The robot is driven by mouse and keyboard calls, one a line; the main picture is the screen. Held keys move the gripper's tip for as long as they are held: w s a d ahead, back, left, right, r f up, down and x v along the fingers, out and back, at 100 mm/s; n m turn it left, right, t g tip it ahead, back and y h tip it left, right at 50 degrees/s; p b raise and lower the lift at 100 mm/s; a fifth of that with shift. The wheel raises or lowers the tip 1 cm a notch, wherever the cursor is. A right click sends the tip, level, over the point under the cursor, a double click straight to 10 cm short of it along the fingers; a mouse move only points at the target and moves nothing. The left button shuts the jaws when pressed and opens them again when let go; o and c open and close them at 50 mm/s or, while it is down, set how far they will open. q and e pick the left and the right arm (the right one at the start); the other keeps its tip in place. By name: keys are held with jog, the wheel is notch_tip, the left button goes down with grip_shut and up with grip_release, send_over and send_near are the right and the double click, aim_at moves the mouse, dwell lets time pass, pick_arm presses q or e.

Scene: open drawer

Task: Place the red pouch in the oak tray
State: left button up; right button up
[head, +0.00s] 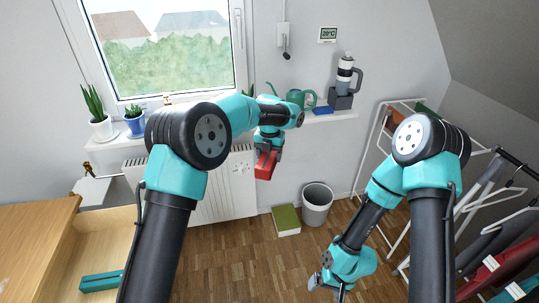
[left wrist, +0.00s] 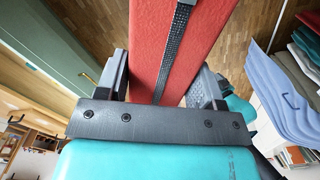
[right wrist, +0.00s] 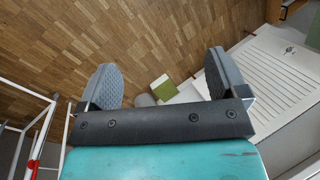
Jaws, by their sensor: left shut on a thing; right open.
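The red pouch (head: 265,165) hangs in the air in front of the white radiator in the head view. My left gripper (head: 270,147) is shut on its upper end. In the left wrist view the red pouch (left wrist: 150,35), with a black zip strip along it, sits between the fingers of my left gripper (left wrist: 162,75). My right gripper (head: 329,288) is low over the wooden floor. In the right wrist view my right gripper (right wrist: 162,76) is open and empty. I cannot clearly identify an oak tray; an open light-wood drawer (head: 104,222) shows at lower left.
A teal object (head: 101,281) lies in the drawer, beside a wooden top (head: 30,238). A grey bin (head: 316,204) and green-topped box (head: 286,220) stand on the floor. The windowsill holds plants, a watering can (head: 299,98) and a bottle. A white rack (head: 378,150) stands right.

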jog(key=shift+s+d+f+t+h, duration=0.15)
jog(key=shift+d+f+t, duration=0.1)
jog(key=shift+d, duration=0.3)
jog(key=shift+s+d+f+t+h, duration=0.1)
jog(key=shift+s+d+f+t, duration=0.15)
jog(key=shift+d, duration=0.25)
jog(key=shift+s+d+f+t+h, duration=0.15)
jog(key=shift+d+f+t, duration=0.1)
jog(key=shift+d, duration=0.3)
jog(key=shift+w, duration=0.1)
